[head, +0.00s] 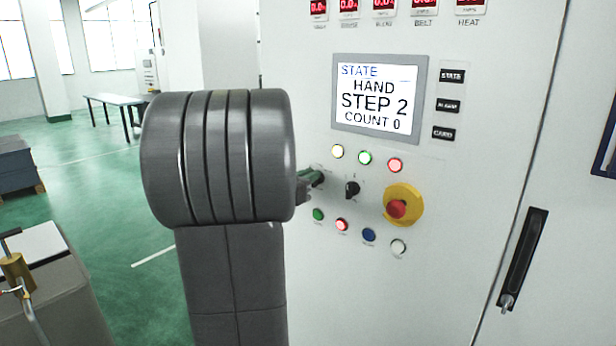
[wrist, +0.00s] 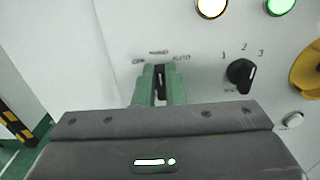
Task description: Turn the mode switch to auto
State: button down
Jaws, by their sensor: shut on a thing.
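The mode switch (wrist: 161,82) is a black knob on the white control panel, with labels around it that read like OFF, HAND and AUTO in the wrist view. Its pointer stands about upright, toward the middle label. My gripper (wrist: 160,76) has its green fingers shut on the knob, one on each side. In the head view my gripper (head: 313,178) reaches the panel from the left, and my arm hides most of it and the knob. The display (head: 378,98) reads STATE HAND, STEP 2, COUNT 0.
A black selector (head: 352,189) marked 1, 2, 3 sits just right of the mode switch. A red emergency stop (head: 397,209) on a yellow plate is farther right. Lamps (head: 365,158) are above and buttons (head: 342,224) below. A door handle (head: 523,260) is at the right.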

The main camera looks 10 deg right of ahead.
jog(key=shift+f+b, duration=0.1)
jog(key=shift+b, duration=0.5)
jog(key=m+b, duration=0.3)
jog(key=b, duration=0.2)
jog(key=m+b, duration=0.3)
jog(key=b, duration=0.1)
jog(key=s+m+b, duration=0.1)
jog(key=m+b, duration=0.1)
jog(key=b, duration=0.3)
jog(key=shift+d+f+m+b, duration=0.25)
jog(key=shift+d+m+b, duration=0.1)
jog(key=shift+m, duration=0.05)
jog(key=shift+r, duration=0.1)
jog(key=c, duration=1.5)
grip_release()
jog(key=v, duration=1.3)
jog(key=shift+s+a, duration=0.25)
jog(key=shift+a, duration=0.05)
